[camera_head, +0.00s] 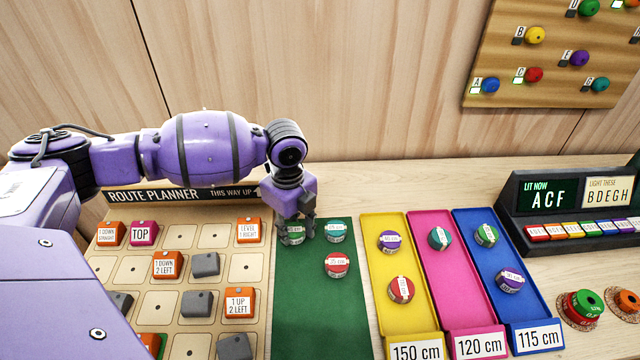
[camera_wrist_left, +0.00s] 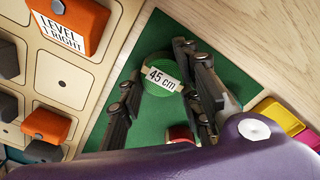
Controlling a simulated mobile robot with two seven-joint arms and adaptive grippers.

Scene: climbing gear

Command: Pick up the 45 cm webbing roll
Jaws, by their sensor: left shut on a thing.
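The 45 cm webbing roll (camera_wrist_left: 159,89) is green with a white "45 cm" label, seen in the left wrist view. It also shows partly in the head view (camera_head: 294,238), at the back left of the green mat (camera_head: 315,318). My left gripper (camera_head: 298,226) points down over it with its fingers on either side. In the left wrist view the left gripper (camera_wrist_left: 158,68) is shut on the roll. The roll looks to be at the mat, and I cannot tell whether it touches it. My right gripper is not in view.
A teal roll (camera_head: 335,231) sits close on the right and a red roll (camera_head: 337,265) nearer. Yellow (camera_head: 410,325), pink (camera_head: 458,300) and blue (camera_head: 520,308) trays hold other rolls to the right. The route planner board (camera_head: 205,285) with orange and grey blocks lies left.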

